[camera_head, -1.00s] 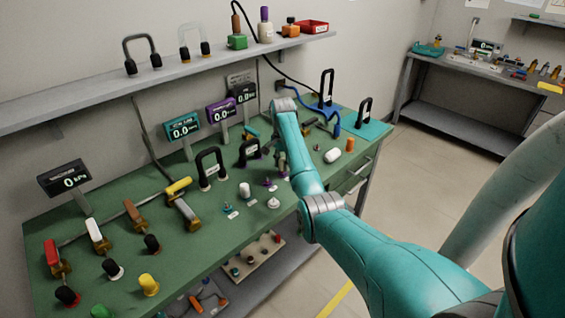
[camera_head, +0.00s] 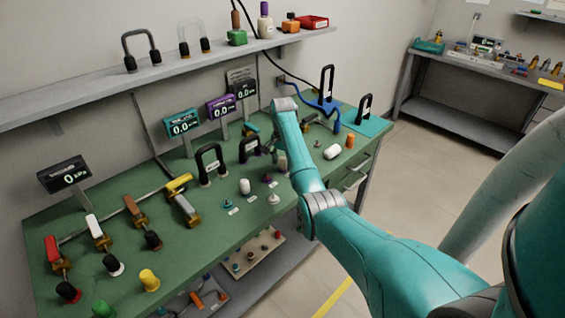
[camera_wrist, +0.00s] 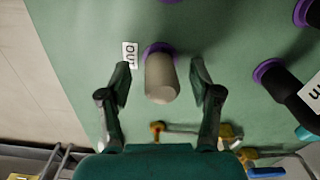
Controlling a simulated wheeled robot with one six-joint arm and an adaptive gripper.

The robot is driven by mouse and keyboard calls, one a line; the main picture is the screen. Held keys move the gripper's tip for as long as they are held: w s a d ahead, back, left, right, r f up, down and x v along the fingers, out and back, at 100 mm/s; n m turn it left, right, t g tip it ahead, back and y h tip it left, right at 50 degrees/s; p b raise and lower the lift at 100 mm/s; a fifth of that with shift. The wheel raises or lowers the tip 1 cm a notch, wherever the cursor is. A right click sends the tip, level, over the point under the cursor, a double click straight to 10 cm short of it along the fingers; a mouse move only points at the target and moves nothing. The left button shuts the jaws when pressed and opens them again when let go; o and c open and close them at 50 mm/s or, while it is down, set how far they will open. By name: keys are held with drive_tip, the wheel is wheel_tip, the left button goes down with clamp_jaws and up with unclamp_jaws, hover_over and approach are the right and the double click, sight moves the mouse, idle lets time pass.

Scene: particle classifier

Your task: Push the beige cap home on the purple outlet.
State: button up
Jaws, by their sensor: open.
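The beige cap (camera_wrist: 161,82) stands at the purple outlet (camera_wrist: 157,48) in the wrist view. Only part of the purple ring shows behind the cap, and I cannot tell how deep the cap sits. My gripper (camera_wrist: 161,73) is open, with one finger on each side of the cap and a visible gap at both sides.
A white label (camera_wrist: 129,55) lies left of the outlet. A black handle (camera_wrist: 289,88) with purple ends is at the right in the wrist view. Yellow-brown fittings (camera_wrist: 225,131) lie near the gripper base. A white cap (camera_head: 245,186) stands on the green bench left of my arm.

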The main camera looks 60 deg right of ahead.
drive_tip(key=shift+r, duration=3.75)
